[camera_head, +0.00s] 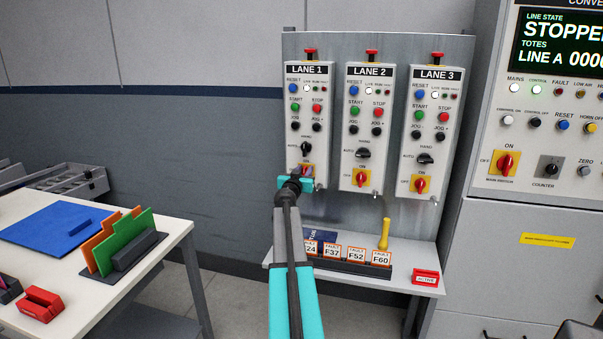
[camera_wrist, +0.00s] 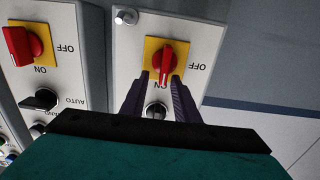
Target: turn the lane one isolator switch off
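The lane one isolator switch is a red rotary handle on a yellow plate, low on the LANE 1 panel (camera_head: 306,120). In the wrist view, which is upside down, the isolator handle (camera_wrist: 167,58) points along the ON label, with OFF off to its side. My gripper (camera_head: 301,178) is in front of this switch in the head view and hides most of it. In the wrist view my gripper (camera_wrist: 160,84) is open, its two dark fingers on either side of the handle's ON end. I cannot tell whether either finger touches it.
The LANE 2 panel (camera_head: 370,112) and LANE 3 panel (camera_head: 432,115) stand close to the right, with similar red isolators. Below is a shelf with fault cards (camera_head: 355,255) and a yellow-handled tool (camera_head: 384,234). A white table (camera_head: 150,255) stands at left.

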